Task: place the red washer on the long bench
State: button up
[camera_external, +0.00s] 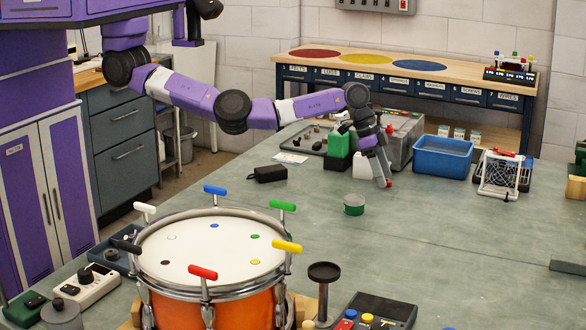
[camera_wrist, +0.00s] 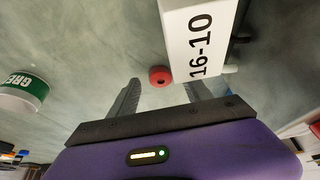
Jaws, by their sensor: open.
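The red washer (camera_wrist: 160,76) is a small red ring with a dark centre. In the wrist view it lies on the grey-green surface, between or just past the tips of my gripper (camera_wrist: 161,84). My gripper is open, with a finger on either side of the washer and no visible grip on it. In the outside view my gripper (camera_external: 381,182) points down low over the large grey-green bench (camera_external: 440,240), and the washer (camera_external: 388,183) shows as a red spot at its tips. Another bench (camera_external: 470,77), with a wooden top and labelled drawers, stands at the back wall.
A white block marked 16-10 (camera_wrist: 200,40) stands close beside the washer. A green-labelled tub (camera_external: 354,204) is nearby. A blue bin (camera_external: 443,157) and a white rack (camera_external: 499,175) stand to the right. An orange drum (camera_external: 210,270) fills the front. The right front surface is mostly clear.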

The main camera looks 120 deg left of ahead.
jog(key=shift+f, duration=0.1)
grip_shut()
dwell(0.4)
